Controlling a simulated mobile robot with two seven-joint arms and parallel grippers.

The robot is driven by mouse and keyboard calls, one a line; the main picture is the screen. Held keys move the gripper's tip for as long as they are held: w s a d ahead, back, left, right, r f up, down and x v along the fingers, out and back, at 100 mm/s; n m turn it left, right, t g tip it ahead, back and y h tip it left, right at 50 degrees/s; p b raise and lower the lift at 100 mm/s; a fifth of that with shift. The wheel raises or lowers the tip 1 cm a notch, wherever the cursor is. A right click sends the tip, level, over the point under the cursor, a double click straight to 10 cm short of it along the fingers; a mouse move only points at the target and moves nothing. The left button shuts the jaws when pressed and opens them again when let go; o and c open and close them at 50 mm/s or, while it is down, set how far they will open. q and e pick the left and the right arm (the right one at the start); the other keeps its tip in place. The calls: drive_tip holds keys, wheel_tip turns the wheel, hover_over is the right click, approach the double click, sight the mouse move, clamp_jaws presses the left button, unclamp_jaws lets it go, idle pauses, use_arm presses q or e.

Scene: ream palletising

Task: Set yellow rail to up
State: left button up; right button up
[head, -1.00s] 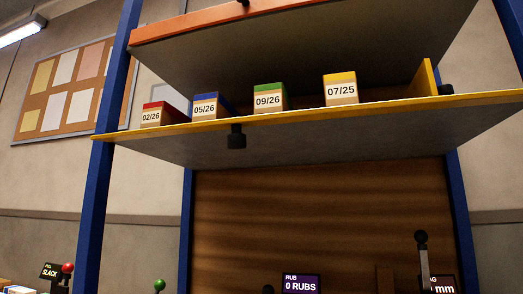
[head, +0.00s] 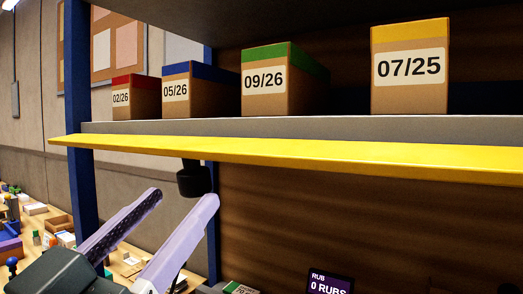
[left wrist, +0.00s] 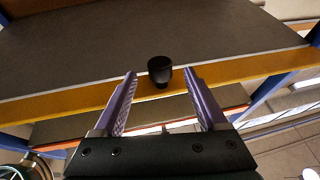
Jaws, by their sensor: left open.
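The yellow rail (head: 300,150) runs along the front of the shelf, below the shelf's grey edge. A black knob (head: 194,180) hangs under it near its left end. In the left wrist view the rail (left wrist: 230,70) crosses the picture, with the knob (left wrist: 160,68) at its edge. My left gripper (head: 184,200) is open, its two lilac fingers pointing up toward the knob from below. In the left wrist view the gripper's fingertips (left wrist: 159,80) stand on either side of the knob, with gaps visible; I cannot tell the depth exactly. My right gripper is not in view.
Boxes with red (head: 122,98), blue (head: 178,90), green (head: 270,82) and yellow (head: 412,70) tops stand on the shelf above the rail. A blue post (head: 78,120) stands at left.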

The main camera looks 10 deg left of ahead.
sight(205, 171)
use_arm(q)
drive_tip(key=p+x, duration=0.2)
drive_tip(key=x, duration=0.5)
drive_tip(key=shift+r+p, duration=0.15)
drive_tip(key=shift+p, duration=0.15)
drive_tip(key=shift+w+d, duration=0.1)
drive_tip(key=shift+w, duration=0.4)
drive_tip(key=shift+c, duration=0.2)
clamp_jaws()
drive_tip(key=shift+r, duration=0.1)
